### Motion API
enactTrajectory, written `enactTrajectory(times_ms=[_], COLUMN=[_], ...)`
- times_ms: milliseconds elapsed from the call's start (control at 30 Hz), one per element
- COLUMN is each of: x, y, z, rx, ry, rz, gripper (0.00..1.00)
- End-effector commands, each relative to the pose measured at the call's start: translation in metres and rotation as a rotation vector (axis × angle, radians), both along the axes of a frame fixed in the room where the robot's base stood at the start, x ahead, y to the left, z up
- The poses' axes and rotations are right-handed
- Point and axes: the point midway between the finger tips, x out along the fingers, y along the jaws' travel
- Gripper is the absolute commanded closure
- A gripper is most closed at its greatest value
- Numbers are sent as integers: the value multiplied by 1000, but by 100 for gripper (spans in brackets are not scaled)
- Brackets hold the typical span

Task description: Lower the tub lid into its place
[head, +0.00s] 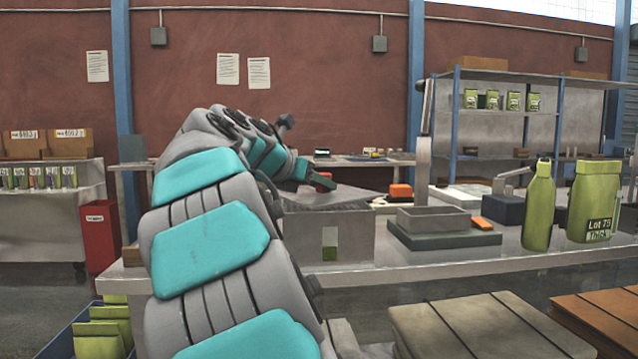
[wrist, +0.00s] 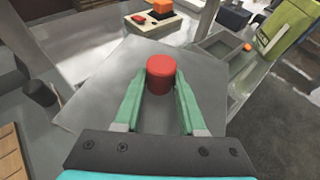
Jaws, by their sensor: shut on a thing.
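The tub lid (wrist: 105,85) is a flat grey plate with a round red knob (wrist: 160,72) in its middle. My gripper (wrist: 160,82) has its green fingers on either side of the knob and is shut on it. In the head view my gripper (head: 308,172) holds the red knob (head: 324,182) just above the grey tub (head: 352,238). The lid (head: 345,195) lies over the tub's top and looks a little tilted. The tub has a front window showing green. Whether the lid touches the tub's rim is hidden.
On the bench, right of the tub, are a grey tray (head: 433,219) on a dark base, an orange block (head: 400,191), a green bottle (head: 539,205) and a green pouch (head: 592,200). A grey post (head: 424,150) stands behind.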

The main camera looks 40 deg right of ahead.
Motion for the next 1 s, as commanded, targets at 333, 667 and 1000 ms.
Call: enactTrajectory(times_ms=[333,667,1000], x=[-1,-1,0], y=[0,0,0], z=[-4,-10,-13], rx=[0,1,4], ry=[0,2,3], rz=[-1,-1,-1], gripper=[100,100,100])
